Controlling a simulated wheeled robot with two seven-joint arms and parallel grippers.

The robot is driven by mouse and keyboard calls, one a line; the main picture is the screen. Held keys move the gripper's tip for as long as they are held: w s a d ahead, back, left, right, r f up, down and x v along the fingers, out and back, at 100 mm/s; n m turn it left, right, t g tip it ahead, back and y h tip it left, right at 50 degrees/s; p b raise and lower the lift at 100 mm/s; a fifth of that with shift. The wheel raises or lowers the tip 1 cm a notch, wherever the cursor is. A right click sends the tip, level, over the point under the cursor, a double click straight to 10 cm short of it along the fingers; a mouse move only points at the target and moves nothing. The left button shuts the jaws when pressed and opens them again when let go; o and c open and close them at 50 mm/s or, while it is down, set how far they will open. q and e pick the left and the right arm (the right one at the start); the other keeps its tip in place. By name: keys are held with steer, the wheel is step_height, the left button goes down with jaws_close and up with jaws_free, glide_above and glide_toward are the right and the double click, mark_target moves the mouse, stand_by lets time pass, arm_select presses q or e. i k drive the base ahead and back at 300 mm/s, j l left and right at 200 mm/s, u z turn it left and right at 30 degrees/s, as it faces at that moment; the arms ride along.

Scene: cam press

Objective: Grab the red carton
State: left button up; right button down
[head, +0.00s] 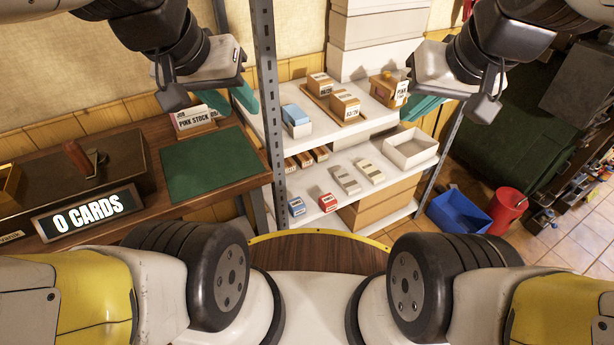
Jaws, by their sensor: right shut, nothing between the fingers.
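The red carton (327,203) is a small box with a pale label on the lower shelf, near its front edge. A small blue carton (296,207) stands to its left. My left gripper (246,100) is at the upper left, beside the shelf post, well above and away from the red carton. Its teal fingers are partly hidden, so I cannot tell how wide they stand. My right gripper (424,106) is at the upper right, by the right end of the upper shelf. It is shut and empty, also far from the red carton.
The metal post (266,90) stands at the shelf's left. The upper shelf (330,128) overhangs with brown boxes. Grey cartons (346,180) and a white tray (411,148) share the lower shelf. A blue bin (459,215) and red bucket (506,205) stand on the floor at right.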

mark_target(328, 203)
steer(key=l+u, duration=0.5)
steer(key=l, duration=0.15)
steer(key=k+l+u, duration=0.1)
steer(key=l+u, duration=0.35)
steer(key=l, duration=0.75)
steer(key=k+l+u, duration=0.1)
steer(key=l, duration=0.5)
steer(key=k+l, duration=0.1)
steer(key=l, duration=0.5)
steer(key=i, duration=0.2)
steer(key=u, duration=0.05)
